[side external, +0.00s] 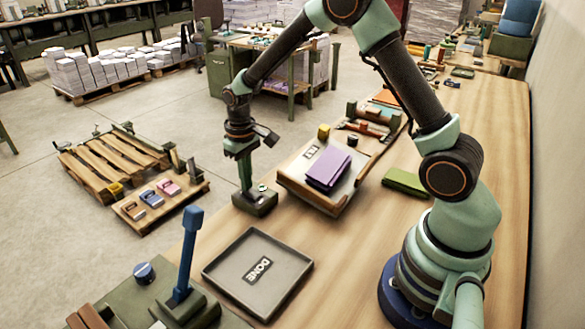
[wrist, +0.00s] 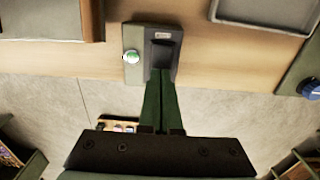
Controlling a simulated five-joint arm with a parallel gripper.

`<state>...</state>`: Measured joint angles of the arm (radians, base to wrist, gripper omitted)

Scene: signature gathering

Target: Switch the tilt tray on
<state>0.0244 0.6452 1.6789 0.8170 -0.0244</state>
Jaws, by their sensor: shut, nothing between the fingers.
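The tilt tray (side external: 343,203) stands on the bench in the side view, sloping, with a purple stack (side external: 326,170) and a small label on it. A small dark switch box (side external: 262,208) sits to its left near the bench edge. In the wrist view the box shows a black rocker-like part (wrist: 163,38) and a round green-and-white button or lamp (wrist: 131,57). My gripper (side external: 246,190) is shut and empty, pointing down at the box. In the wrist view its fingertips (wrist: 160,72) overlap the box's dark part; I cannot tell whether they touch.
A grey tray marked DONE (side external: 230,287) lies in front. A blue upright lever (side external: 188,250) and a blue knob (side external: 144,272) stand at the lower left. A green pad (side external: 405,182) lies right of the tilt tray. Bare bench lies between the DONE tray and my base.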

